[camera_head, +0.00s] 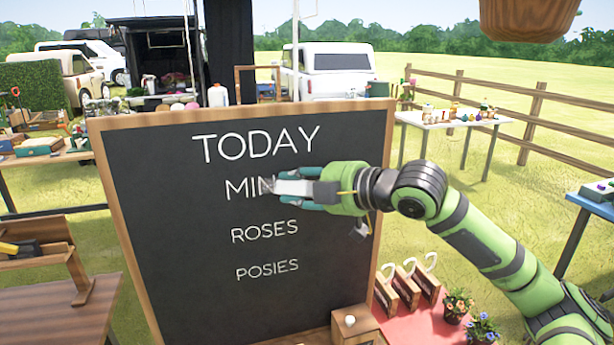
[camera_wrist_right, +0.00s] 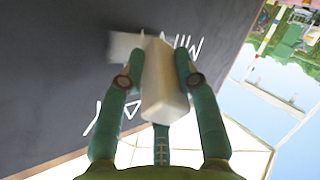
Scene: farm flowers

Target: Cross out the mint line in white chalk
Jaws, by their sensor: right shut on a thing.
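The framed chalkboard (camera_head: 180,250) stands upright in front of me, with TODAY, a line starting MIN (camera_head: 240,188), ROSES and POSIES in white letters. My right gripper (camera_head: 292,188) is at the mint line, shut on the white chalk, a pale block that reaches toward the board. The end of the mint word is hidden behind my gripper. My left gripper is not in view.
A small wooden box (camera_head: 355,328) with a round white thing stands at the board's foot. Wooden caddies (camera_head: 405,285) and potted flowers (camera_head: 457,305) stand on a red surface at the lower right. A white table (camera_head: 450,118) stands behind, at the right.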

